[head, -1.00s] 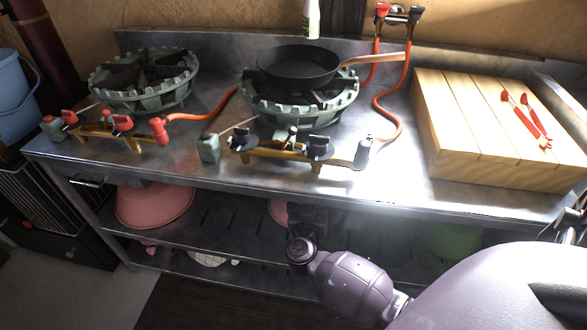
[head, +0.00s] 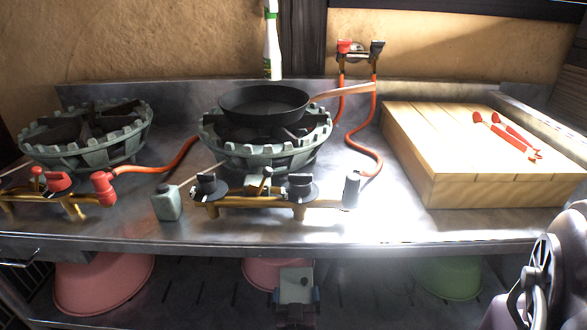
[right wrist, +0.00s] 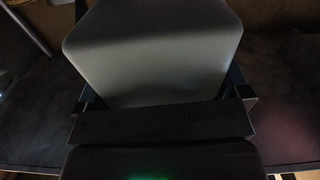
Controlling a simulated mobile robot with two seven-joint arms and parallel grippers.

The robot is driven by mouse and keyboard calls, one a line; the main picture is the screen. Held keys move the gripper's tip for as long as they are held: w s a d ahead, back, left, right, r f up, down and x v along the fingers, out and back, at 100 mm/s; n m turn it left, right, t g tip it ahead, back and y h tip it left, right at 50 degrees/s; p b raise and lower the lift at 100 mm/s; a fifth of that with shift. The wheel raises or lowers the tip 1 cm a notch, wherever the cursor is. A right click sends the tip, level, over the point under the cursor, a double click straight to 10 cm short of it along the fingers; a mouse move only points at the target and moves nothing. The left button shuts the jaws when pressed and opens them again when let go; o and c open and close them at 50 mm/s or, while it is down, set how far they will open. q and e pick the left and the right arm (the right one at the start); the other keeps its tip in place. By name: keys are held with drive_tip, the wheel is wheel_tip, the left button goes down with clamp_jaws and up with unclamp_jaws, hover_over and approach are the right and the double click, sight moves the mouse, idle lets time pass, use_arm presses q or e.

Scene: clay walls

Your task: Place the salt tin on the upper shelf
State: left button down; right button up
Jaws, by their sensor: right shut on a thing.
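The salt tin looks to be the plain grey box with rounded corners (right wrist: 150,50) in the right wrist view, held between the fingers. My right gripper (head: 297,292) is shut on it, below the counter's front edge in the head view and in front of or over the shelf (head: 205,292) under the worktop. I cannot tell whether the tin touches that shelf. Its far end is out of sight. My left gripper is not in view.
A pink bowl (head: 100,280), another pink bowl (head: 268,272) and a green bowl (head: 447,278) stand under the metal counter (head: 400,225). Above are two burners, a black pan (head: 264,104) and a wooden board (head: 480,190). The counter edge overhangs my gripper.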

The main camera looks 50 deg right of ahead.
wheel_tip(320, 180, down, 3)
drive_tip(key=shift+s+f+b, duration=0.1)
drive_tip(key=shift+f+b, duration=0.05)
drive_tip(key=shift+b, duration=0.45)
drive_tip(key=shift+f, duration=0.3)
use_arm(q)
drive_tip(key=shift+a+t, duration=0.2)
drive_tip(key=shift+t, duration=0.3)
use_arm(e)
drive_tip(key=shift+r, duration=0.1)
drive_tip(key=o, duration=0.9)
drive_tip(key=shift+o, duration=0.2)
